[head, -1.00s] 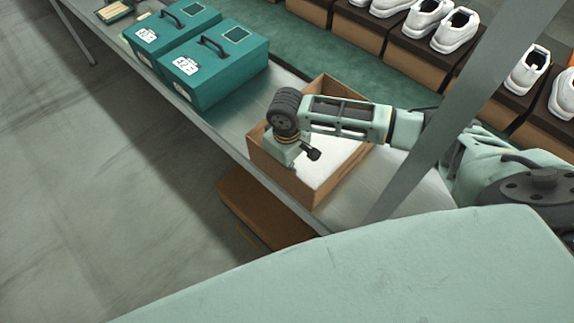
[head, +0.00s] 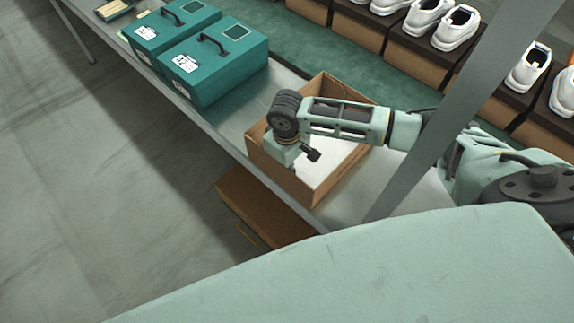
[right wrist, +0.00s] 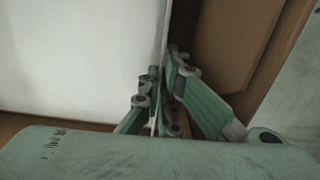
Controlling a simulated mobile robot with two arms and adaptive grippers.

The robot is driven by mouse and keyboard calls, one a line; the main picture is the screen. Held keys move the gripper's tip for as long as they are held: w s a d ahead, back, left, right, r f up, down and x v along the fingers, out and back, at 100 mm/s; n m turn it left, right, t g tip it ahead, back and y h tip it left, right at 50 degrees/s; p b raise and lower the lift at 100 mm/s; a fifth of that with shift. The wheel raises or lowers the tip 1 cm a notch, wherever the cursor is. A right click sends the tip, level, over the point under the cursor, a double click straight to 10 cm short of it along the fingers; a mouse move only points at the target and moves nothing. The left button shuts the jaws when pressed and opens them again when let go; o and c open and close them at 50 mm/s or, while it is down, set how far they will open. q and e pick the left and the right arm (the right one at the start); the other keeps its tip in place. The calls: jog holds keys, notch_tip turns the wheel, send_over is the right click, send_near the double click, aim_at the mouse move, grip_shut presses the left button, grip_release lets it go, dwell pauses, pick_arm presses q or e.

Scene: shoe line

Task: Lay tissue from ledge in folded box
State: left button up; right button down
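The open cardboard box (head: 318,193) stands on the bench, with white tissue (head: 322,170) spread inside it. In the right wrist view the fingers of my right gripper (right wrist: 164,80) are close together at the edge of the white tissue (right wrist: 75,60), next to a brown box wall (right wrist: 215,45). A thin white strip runs between the fingers, so they look shut on the tissue edge. My left gripper is not in view.
Two teal boxes with handles (head: 225,62) stand farther left on the bench. White shoes on brown boxes (head: 455,30) line the back beyond a green strip. A brown box (head: 262,210) sits below the bench edge. A grey post (head: 450,110) crosses the right side.

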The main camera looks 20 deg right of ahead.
jog(key=shift+f, duration=0.25)
jog(key=c, duration=1.9)
grip_release()
jog(key=shift+o, duration=0.2)
notch_tip(320, 180, up, 12)
